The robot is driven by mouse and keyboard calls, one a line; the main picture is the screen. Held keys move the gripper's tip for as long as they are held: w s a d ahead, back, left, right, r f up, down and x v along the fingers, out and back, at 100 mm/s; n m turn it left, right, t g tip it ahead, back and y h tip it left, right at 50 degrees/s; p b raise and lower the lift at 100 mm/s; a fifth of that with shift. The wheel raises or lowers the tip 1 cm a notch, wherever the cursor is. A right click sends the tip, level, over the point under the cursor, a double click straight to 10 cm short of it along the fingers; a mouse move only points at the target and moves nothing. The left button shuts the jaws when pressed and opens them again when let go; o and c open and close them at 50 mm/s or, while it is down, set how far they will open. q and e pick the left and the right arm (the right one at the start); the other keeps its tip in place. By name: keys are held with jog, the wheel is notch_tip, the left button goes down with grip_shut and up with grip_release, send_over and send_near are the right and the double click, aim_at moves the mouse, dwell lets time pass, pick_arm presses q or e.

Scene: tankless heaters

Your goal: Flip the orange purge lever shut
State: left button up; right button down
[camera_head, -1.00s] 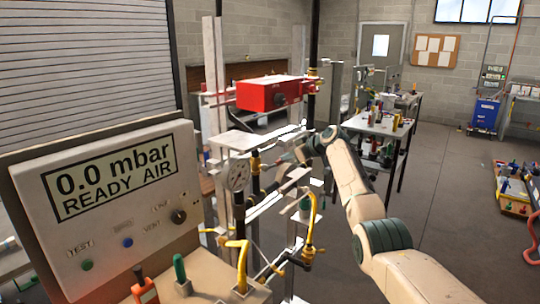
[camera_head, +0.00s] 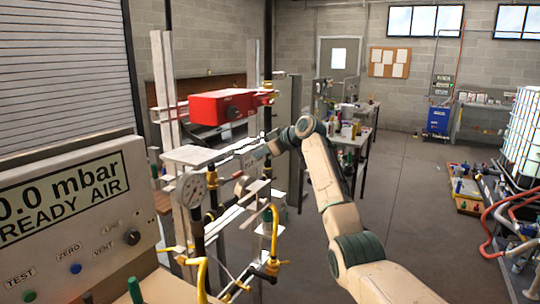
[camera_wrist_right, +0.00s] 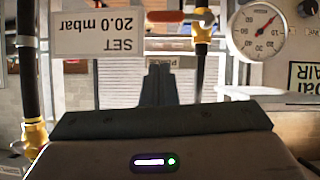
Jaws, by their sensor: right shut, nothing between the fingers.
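An orange rounded bar that looks like the purge lever (camera_wrist_right: 165,16) shows at the top of the right wrist view, beside a yellow fitting (camera_wrist_right: 203,20). I cannot make the lever out in the head view. My right gripper (camera_head: 243,152) reaches in from the right among the pipes of the stand, below the red box. In the right wrist view its dark fingers (camera_wrist_right: 160,85) are together and hold nothing. They appear apart from the orange bar in the picture. My left gripper is not in view.
A round gauge (camera_head: 191,190) and an upside-down "SET 20.0 mbar" plate (camera_wrist_right: 96,31) are close by. A red box (camera_head: 219,107) sits above the arm. Yellow pipes (camera_head: 274,232) and a display panel (camera_head: 72,190) stand nearer. Open floor (camera_head: 400,200) lies to the right.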

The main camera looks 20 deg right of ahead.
jog(key=v, duration=0.3)
jog(key=shift+s+d+r+b, duration=0.15)
jog(key=shift+b, duration=0.2)
